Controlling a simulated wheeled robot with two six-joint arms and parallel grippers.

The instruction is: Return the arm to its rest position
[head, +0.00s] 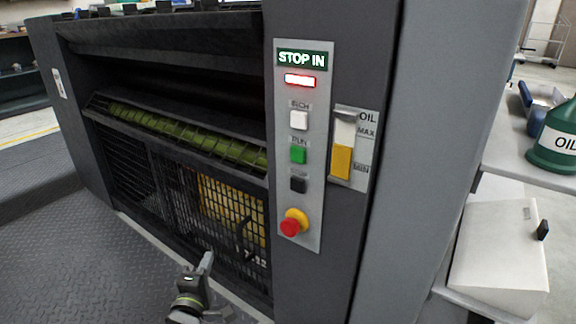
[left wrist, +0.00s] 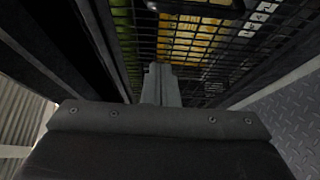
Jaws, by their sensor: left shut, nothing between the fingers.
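My left gripper (head: 207,262) is low in the head view, in front of the lower mesh guard of the dark machine. Its fingers are shut with nothing between them. In the left wrist view the closed fingers (left wrist: 160,84) point toward the black mesh guard (left wrist: 205,50), with yellow parts behind it. I cannot tell the exact gap between fingertips and mesh. My right gripper is not in view.
The machine's control panel (head: 299,150) has a lit red lamp, white, green and black buttons and a red stop knob (head: 293,224). An oil gauge (head: 345,150) is beside it. A shelf at right holds a green oil can (head: 555,140). Patterned floor (head: 100,265) is clear at left.

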